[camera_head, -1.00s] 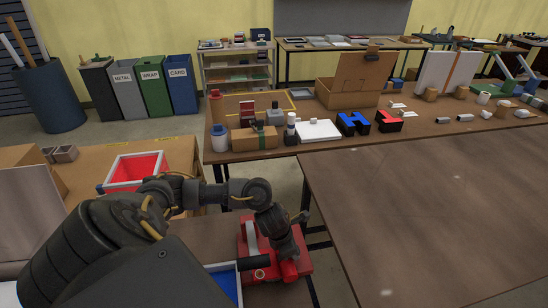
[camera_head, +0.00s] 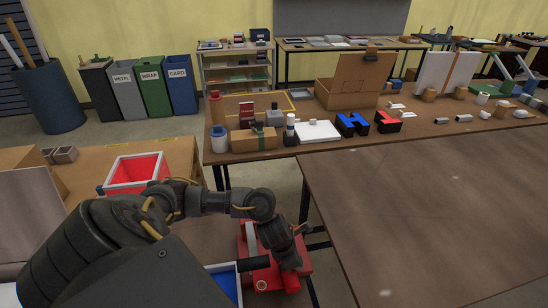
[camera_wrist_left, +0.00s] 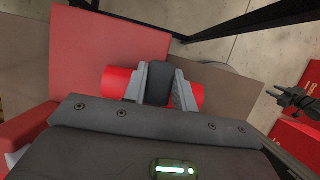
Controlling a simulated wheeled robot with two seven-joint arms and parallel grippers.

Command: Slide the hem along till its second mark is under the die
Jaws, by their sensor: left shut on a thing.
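A red press-like tool (camera_head: 304,262) stands at the front centre in the head view, with a pale curved part and a short black bar (camera_head: 254,263). Its red round handle (camera_head: 262,285) shows end-on there. My left gripper (camera_head: 288,278) reaches down over this tool. In the left wrist view my left gripper (camera_wrist_left: 157,86) is shut on the red handle (camera_wrist_left: 115,83), which sticks out on both sides of the fingers. I cannot make out the hem, its marks or the die. A dark gripper-like part, probably my right gripper (camera_wrist_left: 290,98), shows at the right edge of that view.
A blue-lined tray (camera_head: 226,284) sits left of the tool, and a red-lined bin (camera_head: 138,170) is farther left. A large bare brown table (camera_head: 430,210) lies to the right.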

